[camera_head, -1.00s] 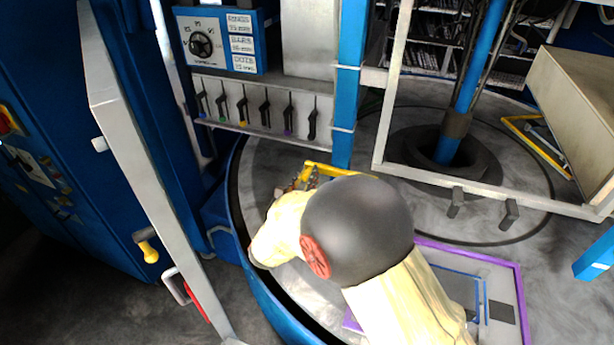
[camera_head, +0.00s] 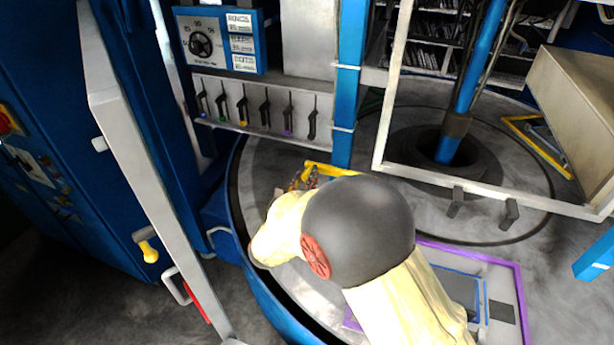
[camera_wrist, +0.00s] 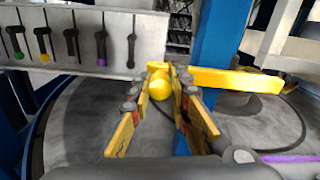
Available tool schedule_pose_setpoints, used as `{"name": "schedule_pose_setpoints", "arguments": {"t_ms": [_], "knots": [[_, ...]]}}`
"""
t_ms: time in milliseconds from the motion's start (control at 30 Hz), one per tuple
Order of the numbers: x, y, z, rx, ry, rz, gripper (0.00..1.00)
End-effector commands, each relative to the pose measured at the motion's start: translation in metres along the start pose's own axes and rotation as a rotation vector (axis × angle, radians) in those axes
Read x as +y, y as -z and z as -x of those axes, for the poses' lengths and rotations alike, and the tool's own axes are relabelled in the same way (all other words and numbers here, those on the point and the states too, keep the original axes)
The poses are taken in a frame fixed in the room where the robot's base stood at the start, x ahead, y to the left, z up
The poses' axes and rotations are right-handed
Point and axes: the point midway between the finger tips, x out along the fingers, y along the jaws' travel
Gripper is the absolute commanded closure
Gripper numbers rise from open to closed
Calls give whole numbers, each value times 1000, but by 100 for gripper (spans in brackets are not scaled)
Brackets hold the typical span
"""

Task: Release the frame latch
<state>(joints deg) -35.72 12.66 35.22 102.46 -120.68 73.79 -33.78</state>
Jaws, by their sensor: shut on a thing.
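A yellow bar with a round yellow knob (camera_wrist: 158,87) at its left end is in the wrist view. I take it for the frame latch's handle. The bar (camera_wrist: 235,82) runs right, in front of a blue post. My gripper (camera_wrist: 165,80) is shut on the knob, with its fingers on either side of it. In the head view my gripper (camera_head: 307,176) is at the left end of the yellow bar (camera_head: 330,170), partly hidden by my arm. The catch behind the bar cannot be made out.
A blue post (camera_head: 346,90) stands just behind the bar. A panel of several small levers (camera_head: 260,106) is to the left. A pale frame (camera_head: 480,189) spans the right. A purple-edged tray (camera_head: 505,300) lies at lower right, partly behind my arm. Another yellow-knobbed handle (camera_head: 149,252) is at left.

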Motion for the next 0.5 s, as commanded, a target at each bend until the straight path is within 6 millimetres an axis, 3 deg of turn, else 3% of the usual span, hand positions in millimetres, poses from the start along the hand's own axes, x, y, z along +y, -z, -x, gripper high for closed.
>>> {"name": "schedule_pose_setpoints", "arguments": {"t_ms": [267, 500], "knots": [[-1, -7, 0, -3, 1, -108, 100], [-4, -20, 0, -4, 0, -306, 100]]}}
